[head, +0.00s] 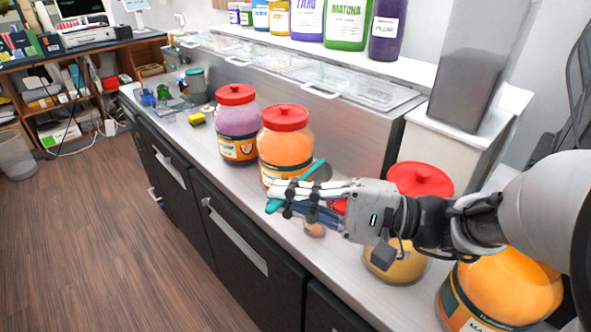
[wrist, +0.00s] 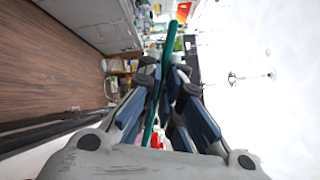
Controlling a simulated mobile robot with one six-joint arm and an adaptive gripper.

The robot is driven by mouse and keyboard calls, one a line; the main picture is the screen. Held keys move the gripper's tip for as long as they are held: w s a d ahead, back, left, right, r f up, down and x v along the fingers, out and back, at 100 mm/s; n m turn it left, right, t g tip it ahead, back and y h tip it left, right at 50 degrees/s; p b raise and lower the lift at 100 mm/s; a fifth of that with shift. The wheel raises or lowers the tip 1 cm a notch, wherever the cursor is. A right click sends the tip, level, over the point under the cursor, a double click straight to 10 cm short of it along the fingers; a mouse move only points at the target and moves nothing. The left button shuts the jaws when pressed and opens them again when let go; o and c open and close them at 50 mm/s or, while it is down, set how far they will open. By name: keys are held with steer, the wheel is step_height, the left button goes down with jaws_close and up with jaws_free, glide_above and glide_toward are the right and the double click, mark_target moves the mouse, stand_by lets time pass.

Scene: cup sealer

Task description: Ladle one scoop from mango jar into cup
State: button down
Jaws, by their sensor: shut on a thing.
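My gripper (head: 285,198) is shut on a teal stick-like handle (head: 275,206), probably the ladle's, above the counter's front edge. The handle slants between the fingers and runs up the middle of the wrist view (wrist: 169,45); I cannot make out its bowl. At the lower right is a big orange jar (head: 505,285) with a partly visible label starting "MA", likely mango; its top is hidden by my arm. Another orange jar (head: 285,150) with a red lid stands behind my gripper. A small tan-topped object (head: 315,229) sits below my gripper; I cannot tell if it is the cup.
A purple jar (head: 237,125) and a yellowish jar (head: 400,265), both red-lidded, stand on the steel counter. A yellow sponge (head: 196,118) and a teal-topped container (head: 196,82) are farther left. Clear-lidded bins (head: 365,88) line the back. Open floor (head: 90,220) lies left.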

steer(key=shift+s+a+f+n, duration=0.15)
steer(key=shift+s+f+n, duration=0.2)
steer(key=shift+f, duration=0.35)
steer(key=shift+s+a+f+n, duration=0.1)
steer(key=shift+s+f+n, duration=0.3)
steer(key=shift+f, duration=0.25)
steer(key=shift+s+a+f+n, duration=0.15)
steer(key=shift+s+f+n, duration=0.2)
steer(key=shift+f, duration=0.35)
steer(key=w+d+r+m+p, duration=0.3)
steer(key=w+r+m+p, duration=0.55)
steer(key=r+p, duration=0.7)
steer(key=w+d+r+m+t+p, duration=0.1)
steer(key=w+d+r+m+p, duration=0.1)
steer(key=w+m+p, duration=0.3)
steer(key=w+d+r+m+t+p, duration=0.1)
steer(key=w+m+p, duration=0.4)
steer(key=w+p, duration=0.7)
steer(key=d+t, duration=0.1)
steer(key=d, duration=0.1)
steer(key=shift+d+r+t+y, duration=0.3)
steer(key=shift+d+r, duration=0.05)
steer(key=shift+r, duration=0.05)
steer(key=shift+w, duration=0.1)
